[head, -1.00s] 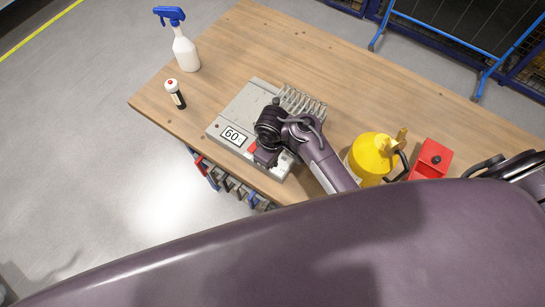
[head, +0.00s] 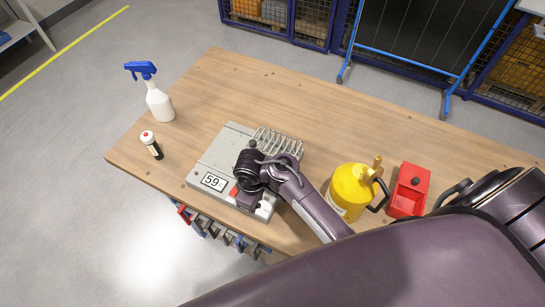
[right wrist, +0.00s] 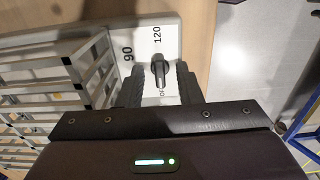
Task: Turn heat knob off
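The grey heating unit (head: 222,150) sits on the wooden table, with a display (head: 213,181) reading 59. In the right wrist view its heat knob (right wrist: 160,72) is a dark handle on a white dial face (right wrist: 140,42) marked 90 and 120, with a partly covered "OF" mark below. My right gripper (right wrist: 160,90) is open, one finger on each side of the knob, with small gaps visible. In the head view my right wrist covers the knob. I cannot tell which mark the knob points at. My left gripper is not in view.
A wire rack (head: 279,143) stands on the unit. A yellow can (head: 352,188) and a red bin (head: 408,190) stand right of my right forearm. The table's back middle is clear.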

